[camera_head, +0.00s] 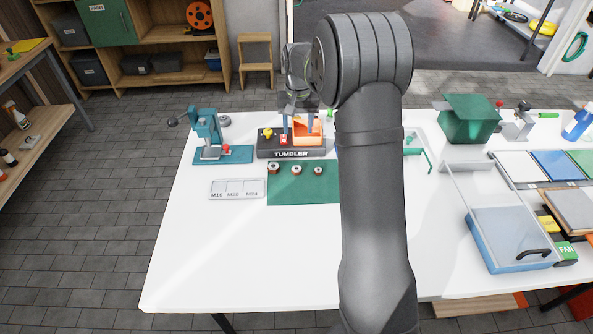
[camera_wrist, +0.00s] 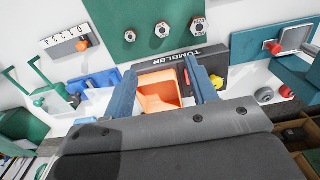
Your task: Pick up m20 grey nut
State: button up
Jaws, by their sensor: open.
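Three grey hex nuts lie in a row on a green mat (camera_head: 290,192). The middle nut (camera_head: 296,170) looks mid-sized; it also shows in the wrist view (camera_wrist: 162,29). The left nut (camera_head: 273,167) looks largest and the right nut (camera_head: 318,171) smallest. Their size marks cannot be read. My gripper (camera_head: 297,126) is open and empty above the tumbler, behind the row of nuts. In the wrist view its two blue fingers (camera_wrist: 163,85) stand apart, with the tumbler's orange bin between them.
The black tumbler (camera_head: 290,154) stands behind the mat. A tray marked M16, M20 and M24 (camera_head: 237,195) lies left of the mat. A teal press (camera_head: 222,154) stands at the back left. My arm hides part of the bench; the front left is clear.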

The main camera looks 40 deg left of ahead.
jog(key=n, duration=0.7)
send_near(298, 170)
notch_tip(298, 170, down, 9)
jog(key=shift+a+r, duration=0.1)
jog(key=shift+r, duration=0.1)
jog(key=c, duration=1.1)
